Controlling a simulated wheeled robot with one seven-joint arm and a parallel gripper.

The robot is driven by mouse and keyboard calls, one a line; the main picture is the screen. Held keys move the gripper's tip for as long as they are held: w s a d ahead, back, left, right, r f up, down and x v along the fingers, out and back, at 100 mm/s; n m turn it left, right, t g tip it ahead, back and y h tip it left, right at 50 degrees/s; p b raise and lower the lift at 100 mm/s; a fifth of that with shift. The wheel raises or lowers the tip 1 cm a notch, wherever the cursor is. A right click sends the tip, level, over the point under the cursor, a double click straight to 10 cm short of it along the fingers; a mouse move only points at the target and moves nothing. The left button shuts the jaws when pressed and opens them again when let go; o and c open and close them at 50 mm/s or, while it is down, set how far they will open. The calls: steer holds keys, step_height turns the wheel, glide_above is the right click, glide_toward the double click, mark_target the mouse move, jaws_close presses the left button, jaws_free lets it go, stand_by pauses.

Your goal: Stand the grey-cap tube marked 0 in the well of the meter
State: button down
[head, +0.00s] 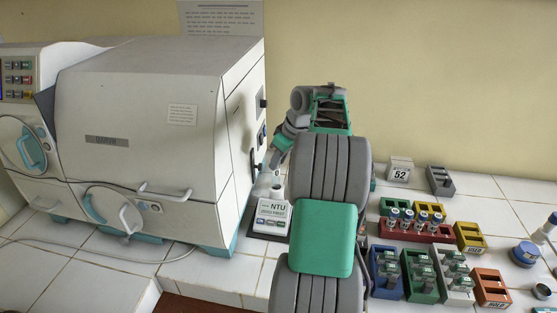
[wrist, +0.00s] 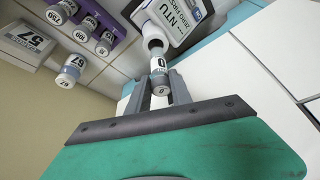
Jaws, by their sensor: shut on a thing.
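The grey-cap tube marked 0 (wrist: 159,82) is held between the fingers of my gripper (wrist: 160,92), cap toward the wrist camera. In the head view my gripper (head: 279,160) is above the meter, with the tube's small lower end (head: 275,172) showing below it. The meter (head: 273,217) is a white unit labelled NTU on a dark base. Its round raised well (head: 277,193) is on top and also shows in the wrist view (wrist: 152,43), right by the tube's far end. The tube looks just above the well; the exact gap is hard to tell.
A large white incubator (head: 150,130) stands close left of the meter. Right of my arm are a numbered card (head: 399,170), a red rack (head: 412,232) with several tubes, and coloured blocks. The wrist view shows a purple rack (wrist: 98,22) with tubes and one separate grey-cap tube (wrist: 71,68).

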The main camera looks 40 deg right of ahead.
steer(key=shift+f+b, duration=2.95)
steer(key=shift+f, duration=1.1)
steer(key=c, duration=1.1)
jaws_free()
steer(key=p+v, duration=0.1)
steer(key=v, duration=0.7)
steer(key=shift+f, duration=0.1)
